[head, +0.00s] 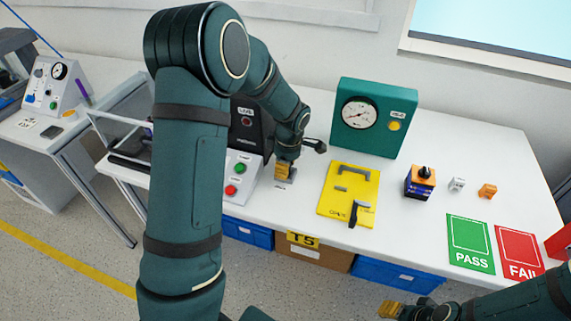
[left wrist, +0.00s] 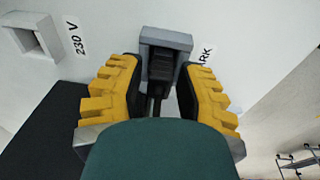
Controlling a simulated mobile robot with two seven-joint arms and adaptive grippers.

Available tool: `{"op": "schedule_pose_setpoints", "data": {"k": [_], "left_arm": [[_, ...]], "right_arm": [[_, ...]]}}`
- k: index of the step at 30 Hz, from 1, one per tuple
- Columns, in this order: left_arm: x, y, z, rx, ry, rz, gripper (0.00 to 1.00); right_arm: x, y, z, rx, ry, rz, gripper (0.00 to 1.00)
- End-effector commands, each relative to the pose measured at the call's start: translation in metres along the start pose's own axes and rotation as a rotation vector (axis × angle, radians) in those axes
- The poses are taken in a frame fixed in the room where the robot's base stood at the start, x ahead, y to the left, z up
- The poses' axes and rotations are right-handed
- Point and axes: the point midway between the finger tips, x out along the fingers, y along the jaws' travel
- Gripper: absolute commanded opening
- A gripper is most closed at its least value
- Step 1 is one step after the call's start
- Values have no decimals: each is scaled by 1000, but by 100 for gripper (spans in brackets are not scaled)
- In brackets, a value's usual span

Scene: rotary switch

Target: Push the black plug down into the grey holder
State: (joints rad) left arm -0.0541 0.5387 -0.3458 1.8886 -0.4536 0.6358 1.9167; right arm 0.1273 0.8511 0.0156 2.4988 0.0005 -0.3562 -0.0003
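In the left wrist view the black plug (left wrist: 166,72) stands in the grey holder (left wrist: 166,37) beside a label of which "ARK" shows. The yellow fingers of my left gripper (left wrist: 158,62) are on both sides of the plug, spread, with a small gap at its left; contact on the right is unclear. In the head view my left gripper (head: 284,170) is low over the table at the grey holder (head: 291,178), and the plug cannot be made out. My right gripper (head: 390,310) is at the bottom edge, away from the table; its opening is unclear.
A second grey holder (left wrist: 36,40) marked "230 V" looks empty. A box with green and red buttons (head: 240,175) stands just left of my left gripper. A yellow plate (head: 335,204) lies to the right, a green gauge box (head: 372,117) behind.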

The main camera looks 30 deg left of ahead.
Motion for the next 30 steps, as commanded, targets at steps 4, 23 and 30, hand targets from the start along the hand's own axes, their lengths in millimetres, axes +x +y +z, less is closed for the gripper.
{"op": "schedule_pose_setpoints", "data": {"k": [4, 23, 30], "left_arm": [[0, 0, 0, 0, 0, 0, 43], [-71, 1, 0, 0, -2, 7, 43], [-108, 1, 0, 0, -1, 4, 43]], "right_arm": [[0, 0, 0, 0, 0, 0, 47], [0, 0, 0, 0, 0, 0, 47], [0, 0, 0, 0, 0, 0, 47]]}}
